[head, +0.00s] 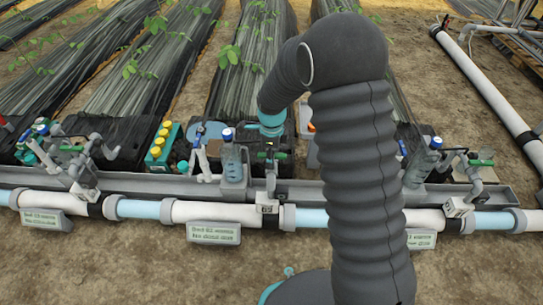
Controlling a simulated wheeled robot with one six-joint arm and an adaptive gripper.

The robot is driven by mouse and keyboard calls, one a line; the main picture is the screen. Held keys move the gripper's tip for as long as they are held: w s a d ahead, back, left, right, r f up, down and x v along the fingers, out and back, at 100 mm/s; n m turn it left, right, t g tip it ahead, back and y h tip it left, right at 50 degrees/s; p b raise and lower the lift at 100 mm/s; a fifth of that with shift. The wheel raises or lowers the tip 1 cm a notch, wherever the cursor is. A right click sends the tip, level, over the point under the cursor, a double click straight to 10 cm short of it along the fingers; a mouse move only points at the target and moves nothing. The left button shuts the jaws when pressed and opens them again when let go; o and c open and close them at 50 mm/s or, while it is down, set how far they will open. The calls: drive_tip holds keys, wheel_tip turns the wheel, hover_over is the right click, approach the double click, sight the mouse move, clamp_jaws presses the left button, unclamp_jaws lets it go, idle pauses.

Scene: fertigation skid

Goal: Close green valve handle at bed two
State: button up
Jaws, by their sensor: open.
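A sign (213,233) on the front pipe, which seems to read bed 02, hangs below the middle valve assembly. A small green valve handle (272,155) shows there on top of a grey riser (270,182), partly hidden by my gripper. My gripper (268,152) points down from my arm right over this handle. It is small and dark here; its jaws are open, and I cannot tell whether they are around the handle or only above it.
A grey trough (130,182) and a white and light-blue pipe (190,211) run across. Another green-handled valve (481,162) is at right. My arm hides part of the middle right.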

drive_tip(key=shift+r+p, duration=3.35)
drive_tip(key=shift+r, duration=1.65)
drive_tip(key=shift+r, duration=0.1)
